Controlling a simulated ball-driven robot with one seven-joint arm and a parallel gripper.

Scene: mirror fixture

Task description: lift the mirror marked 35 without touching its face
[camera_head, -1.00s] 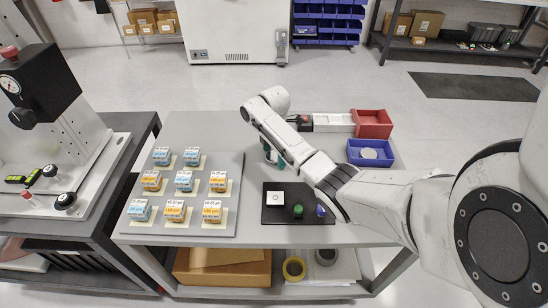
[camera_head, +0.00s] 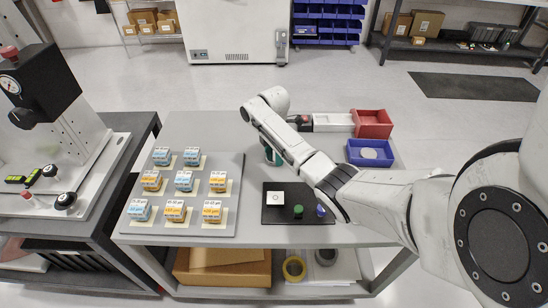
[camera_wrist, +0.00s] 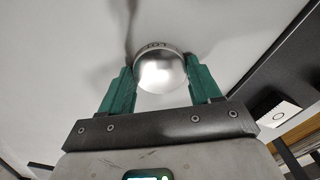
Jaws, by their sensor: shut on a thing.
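In the wrist view my gripper (camera_wrist: 160,72) has its two green fingers closed on either side of a round, shiny, silver mirror (camera_wrist: 160,73). The fingers meet it at its left and right edges, and its bright face is clear between them. Dark marks show on its upper rim, but I cannot read them as 35. In the head view only a bit of my green gripper (camera_head: 272,156) shows behind my arm, over the back of the table; the mirror is hidden there.
Red (camera_head: 372,124) and blue (camera_head: 370,152) bins stand at right. Several labelled boxes sit on the grey board (camera_head: 190,230) at left.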

